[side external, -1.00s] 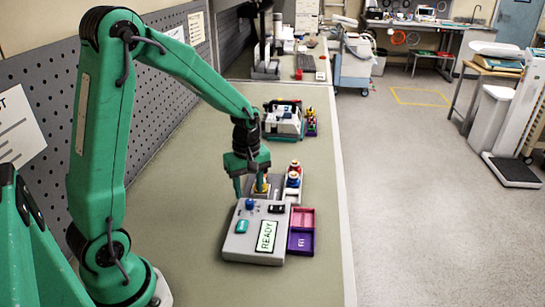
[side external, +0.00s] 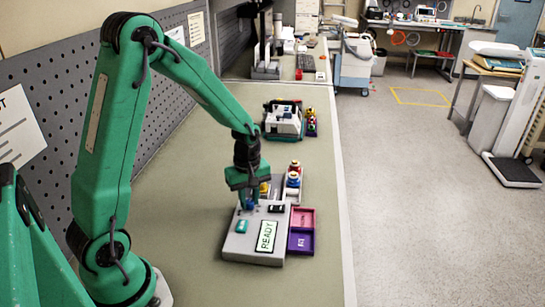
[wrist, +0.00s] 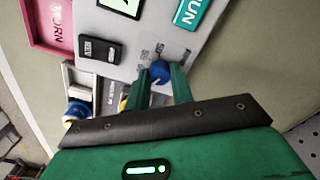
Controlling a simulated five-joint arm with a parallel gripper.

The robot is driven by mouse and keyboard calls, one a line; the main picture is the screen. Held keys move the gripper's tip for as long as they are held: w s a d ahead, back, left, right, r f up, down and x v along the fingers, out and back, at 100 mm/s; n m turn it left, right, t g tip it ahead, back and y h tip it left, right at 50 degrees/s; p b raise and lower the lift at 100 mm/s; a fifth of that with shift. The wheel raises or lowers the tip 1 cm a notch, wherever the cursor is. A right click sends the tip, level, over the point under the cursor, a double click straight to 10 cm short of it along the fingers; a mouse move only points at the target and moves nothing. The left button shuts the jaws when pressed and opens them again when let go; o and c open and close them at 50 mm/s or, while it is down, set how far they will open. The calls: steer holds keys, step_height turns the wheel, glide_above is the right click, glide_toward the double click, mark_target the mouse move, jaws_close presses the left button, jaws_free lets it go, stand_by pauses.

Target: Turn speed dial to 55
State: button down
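The grey pump (side external: 240,246) lies on the bench with a READY screen (side external: 267,237) and a teal RUN button (side external: 242,227). The speed dial is a small round blue knob (wrist: 161,72) with a pale pointer mark; small grey numbers stand beside it, too blurred to read surely. In the side view my gripper (side external: 248,205) is down at the dial, which it mostly hides. In the wrist view my gripper's two green fingers (wrist: 160,76) are apart, one on each side of the dial; firm contact cannot be made out.
A black switch (wrist: 99,49) sits near the dial. Pink (side external: 303,217) and purple (side external: 300,243) trays adjoin the pump's right side. Blue-and-red capped bottles (side external: 294,176) stand behind it. A white device (side external: 284,120) stands farther back. The bench left of the pump is clear.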

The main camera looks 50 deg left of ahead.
steer(key=shift+m, duration=0.3)
steer(key=m, duration=0.8)
steer(key=shift+m, duration=0.4)
steer(key=m, duration=0.4)
steer(key=shift+r+m, duration=0.1)
steer(key=shift+m, duration=2.1)
steer(key=c, duration=1.2)
jaws_free()
